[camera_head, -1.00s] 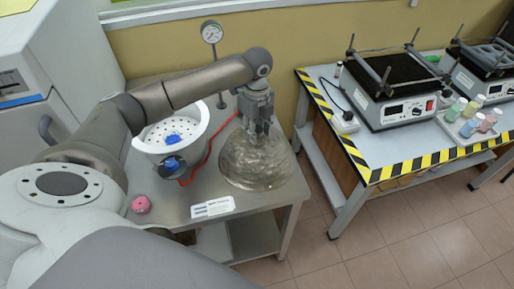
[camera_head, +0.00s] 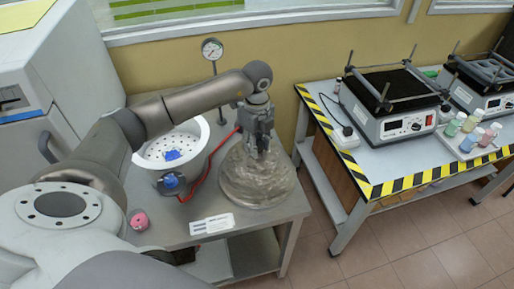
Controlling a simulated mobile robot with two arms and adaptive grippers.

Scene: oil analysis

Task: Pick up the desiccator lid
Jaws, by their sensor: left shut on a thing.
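The desiccator lid (camera_head: 257,180) is a clear, domed glass piece at the right end of the steel table. My left gripper (camera_head: 262,148) points down at the top of the lid and is shut on it; the fingers hide the knob. I cannot tell whether the lid's rim touches the table. The white desiccator base (camera_head: 197,148) stands open to the left of the lid, with a perforated plate and a blue item (camera_head: 172,155) on it. My right gripper is not in view.
A pressure gauge (camera_head: 212,49) on a post stands behind the base. A red hose (camera_head: 214,157) runs between base and lid. A pink round object (camera_head: 139,220) and a white label card (camera_head: 212,224) lie at the front. A striped-edge table (camera_head: 372,172) with shakers stands right.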

